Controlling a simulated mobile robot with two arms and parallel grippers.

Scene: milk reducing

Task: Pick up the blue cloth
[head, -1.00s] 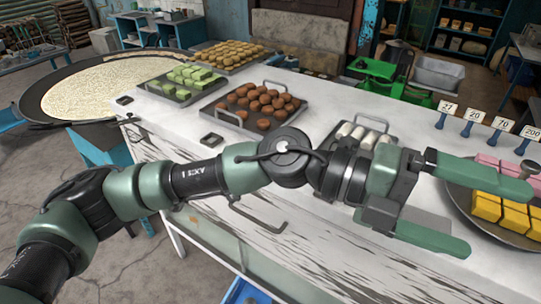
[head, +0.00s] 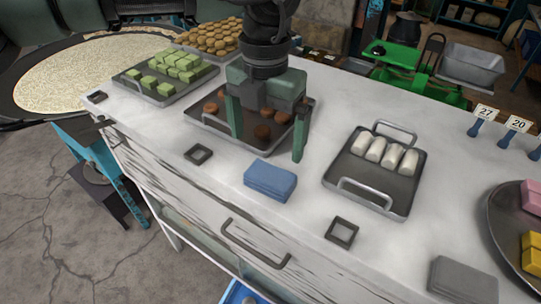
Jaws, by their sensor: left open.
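The blue cloth (head: 270,180) lies folded flat on the white counter (head: 310,225), near its front edge, in the head view. My left gripper (head: 267,146) hangs down from the top of the picture with its fingers pointing at the counter. It is open and empty, its two green fingers wide apart. It appears above and just behind the cloth, in front of the tray of brown balls, which it partly hides. My right gripper does not show.
A tray of brown balls (head: 201,125) is behind the gripper. A tray of white rolls (head: 370,180) stands right of the cloth. Small dark square frames (head: 198,154) and a grey folded cloth (head: 462,280) lie along the front. Green sweets (head: 168,70) sit on a tray further left.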

